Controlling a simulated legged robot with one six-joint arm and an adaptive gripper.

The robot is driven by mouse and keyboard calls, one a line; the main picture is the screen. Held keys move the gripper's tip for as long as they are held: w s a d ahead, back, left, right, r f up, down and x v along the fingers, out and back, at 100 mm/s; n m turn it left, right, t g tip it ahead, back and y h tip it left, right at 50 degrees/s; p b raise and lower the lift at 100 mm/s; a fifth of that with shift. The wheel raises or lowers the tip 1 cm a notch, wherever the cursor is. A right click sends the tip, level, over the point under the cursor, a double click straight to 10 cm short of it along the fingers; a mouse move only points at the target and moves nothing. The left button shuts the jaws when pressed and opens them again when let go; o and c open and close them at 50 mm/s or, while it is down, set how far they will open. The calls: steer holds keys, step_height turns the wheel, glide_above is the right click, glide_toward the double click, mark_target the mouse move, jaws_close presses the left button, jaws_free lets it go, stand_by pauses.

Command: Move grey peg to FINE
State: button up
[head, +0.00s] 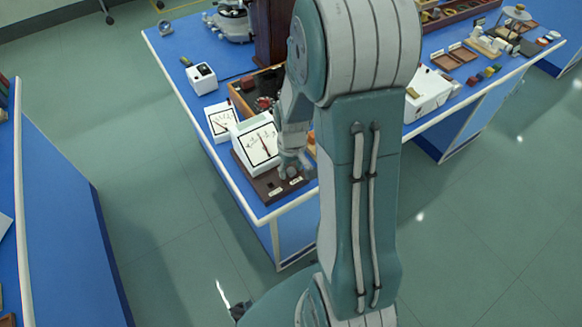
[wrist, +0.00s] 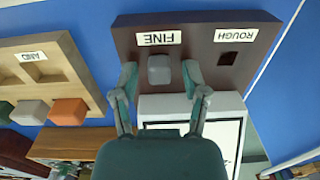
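The grey peg (wrist: 159,69) stands at the FINE label (wrist: 158,38) on a dark brown base (wrist: 196,35) in the wrist view. How deep it sits is hidden. A dark empty hole (wrist: 228,57) is by the ROUGH label (wrist: 235,35). My gripper (wrist: 160,80) has one finger on each side of the peg, with visible gaps, so it is open around it. In the head view my gripper (head: 291,163) is low over the base (head: 262,189), beside the white dial meter (head: 260,147).
In the wrist view a wooden tray (wrist: 62,58) with an AND label lies to the left, with green, pale and orange blocks at its edge. A smaller meter (head: 221,121) and a white box (head: 201,78) stand on the blue bench in the head view.

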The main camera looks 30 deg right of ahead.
stand_by(0.3)
step_height(320, 180, up, 12)
stand_by(0.5)
stand_by(0.3)
